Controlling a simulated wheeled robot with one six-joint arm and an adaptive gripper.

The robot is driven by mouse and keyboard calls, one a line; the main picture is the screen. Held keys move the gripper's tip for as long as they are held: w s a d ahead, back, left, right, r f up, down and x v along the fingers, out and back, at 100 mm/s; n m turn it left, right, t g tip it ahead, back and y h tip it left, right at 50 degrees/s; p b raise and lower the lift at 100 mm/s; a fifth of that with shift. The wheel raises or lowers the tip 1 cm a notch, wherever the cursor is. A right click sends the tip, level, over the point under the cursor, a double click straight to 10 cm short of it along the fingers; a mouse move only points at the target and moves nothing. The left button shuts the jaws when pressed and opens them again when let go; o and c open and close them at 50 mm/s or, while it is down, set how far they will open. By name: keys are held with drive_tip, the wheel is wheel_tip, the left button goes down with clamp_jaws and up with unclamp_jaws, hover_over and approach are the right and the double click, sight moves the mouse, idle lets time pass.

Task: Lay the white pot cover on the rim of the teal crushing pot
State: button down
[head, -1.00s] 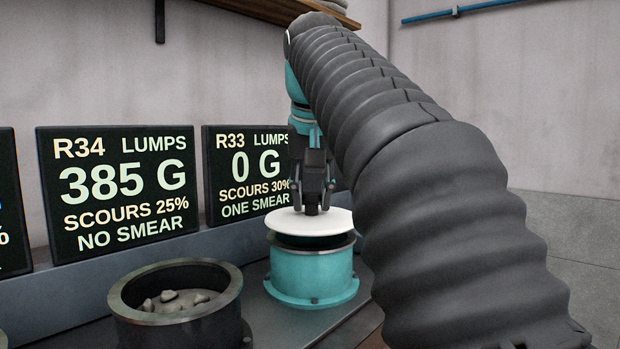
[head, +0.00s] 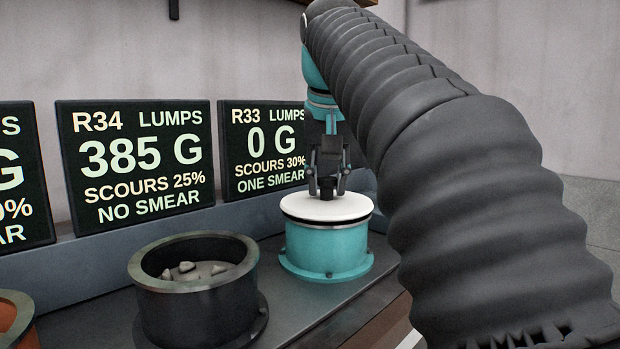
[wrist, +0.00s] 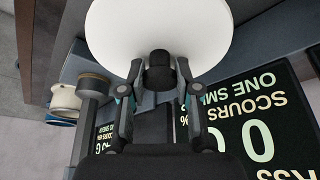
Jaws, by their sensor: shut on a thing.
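The white pot cover (head: 318,207) is a flat round disc with a dark knob (head: 327,188) on top. My gripper (head: 327,192) is shut on that knob from above. The teal crushing pot (head: 326,250) stands on the dark bench. The cover lies level at the pot's top, over its mouth, with a thin dark band between the two. I cannot tell whether it touches the rim all round. In the wrist view the white cover (wrist: 200,22) fills the top, with its knob (wrist: 160,72) between my fingers. The pot is hidden there.
A dark open pot (head: 195,300) with several grey lumps stands left of the teal pot. Part of an orange pot (head: 14,318) shows at the far left. Display boards (head: 137,165) stand along the raised back ledge. The bench (head: 290,305) is clear in front of the teal pot.

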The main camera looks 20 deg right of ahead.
sight(327, 178)
drive_tip(key=shift+f, duration=0.4)
drive_tip(key=c, duration=0.7)
unclamp_jaws()
drive_tip(key=shift+c, duration=0.2)
drive_tip(key=v, duration=0.7)
drive_tip(key=shift+s+r, duration=0.15)
drive_tip(key=shift+r, duration=0.1)
